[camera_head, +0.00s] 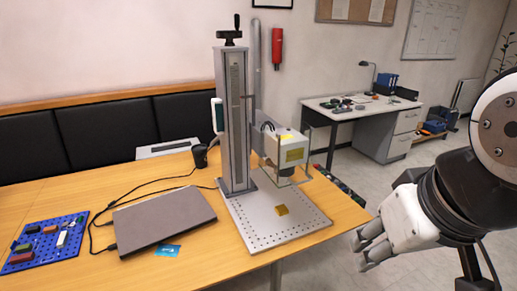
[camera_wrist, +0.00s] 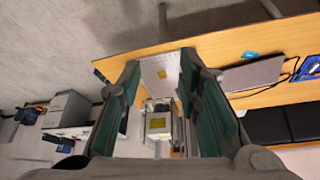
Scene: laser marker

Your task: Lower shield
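The laser marker's tall grey column (camera_head: 234,120) stands on a perforated base plate (camera_head: 262,232). Its white laser head (camera_head: 292,150) hangs over the plate, and it also shows in the wrist view (camera_wrist: 158,123). A clear shield (camera_head: 268,168) surrounds the head's lower part, raised well above the plate. A small yellow block (camera_head: 282,210) lies on the plate below. My gripper (camera_head: 368,248) is right of the machine, apart from it, beyond the table's right edge. In the wrist view my gripper (camera_wrist: 160,72) is open and empty, fingers spread. The shield's outline is unclear there.
A closed laptop (camera_head: 163,218), cables and a blue pegboard (camera_head: 45,243) lie on the wooden table (camera_head: 220,268) to the left. A second desk (camera_head: 345,108) is at the back. Floor right of the table is open.

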